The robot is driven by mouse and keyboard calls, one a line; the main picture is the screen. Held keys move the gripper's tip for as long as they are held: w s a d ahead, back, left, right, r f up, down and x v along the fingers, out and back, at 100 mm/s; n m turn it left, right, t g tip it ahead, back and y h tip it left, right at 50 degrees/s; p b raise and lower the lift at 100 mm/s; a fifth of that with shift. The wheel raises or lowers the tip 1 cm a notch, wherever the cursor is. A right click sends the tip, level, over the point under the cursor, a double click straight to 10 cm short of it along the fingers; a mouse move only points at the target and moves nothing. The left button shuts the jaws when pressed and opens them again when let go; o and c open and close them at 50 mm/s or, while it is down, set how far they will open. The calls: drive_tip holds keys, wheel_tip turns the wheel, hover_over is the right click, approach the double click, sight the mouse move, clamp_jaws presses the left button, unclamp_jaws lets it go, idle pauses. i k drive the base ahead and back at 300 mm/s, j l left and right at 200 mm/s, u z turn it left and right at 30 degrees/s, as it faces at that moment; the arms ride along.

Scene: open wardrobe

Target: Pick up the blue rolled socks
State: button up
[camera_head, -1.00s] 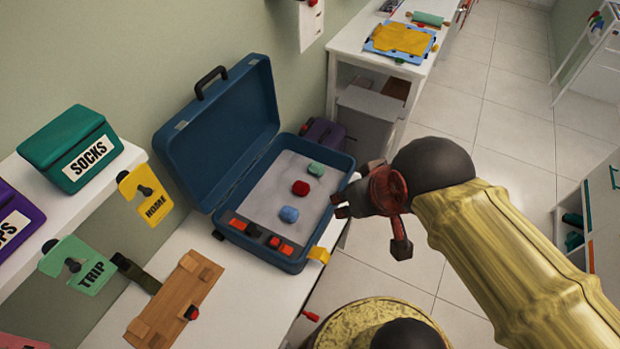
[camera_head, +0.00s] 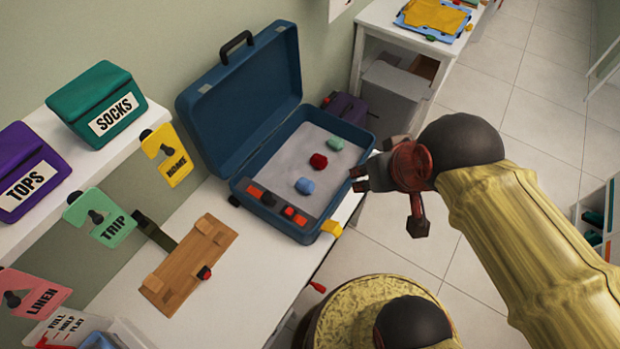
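The blue rolled socks (camera_head: 305,186) lie in the open blue suitcase (camera_head: 228,158), on its grey floor, nearest the front compartment. A red roll (camera_head: 318,161) and a green roll (camera_head: 335,143) lie behind them in a line. My gripper (camera_head: 357,179) is just right of the suitcase's right rim in the picture, with its fingers pointing left toward the case. The fingers look apart with nothing between them. Its height above the rim is hard to tell.
The suitcase lid stands open at the back left. A wooden board (camera_head: 190,265) lies on the white counter in front. A green SOCKS box (camera_head: 97,103) and purple TOPS box (camera_head: 30,172) stand on the left shelf. Yellow HOME (camera_head: 167,155) and green TRIP (camera_head: 101,218) tags hang below.

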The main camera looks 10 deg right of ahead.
sight(306, 186)
drive_tip(key=u, duration=0.4)
drive_tip(key=l+u, duration=0.15)
drive_tip(key=u, duration=0.3)
drive_tip(key=l+u, duration=0.1)
drive_tip(key=u, duration=0.3)
drive_tip(key=l+u, duration=0.1)
drive_tip(key=u, duration=0.3)
drive_tip(key=l+u, duration=0.25)
drive_tip(key=l, duration=0.15)
drive_tip(key=k+l+u, duration=0.1)
drive_tip(key=l+u, duration=0.15)
drive_tip(key=l, duration=0.2)
drive_tip(key=k+l+u, duration=0.2)
drive_tip(key=l, duration=0.15)
drive_tip(key=k+l+u, duration=0.1)
drive_tip(key=l+u, duration=0.15)
drive_tip(key=l, duration=0.15)
drive_tip(key=k+l, duration=0.2)
drive_tip(key=l, duration=0.25)
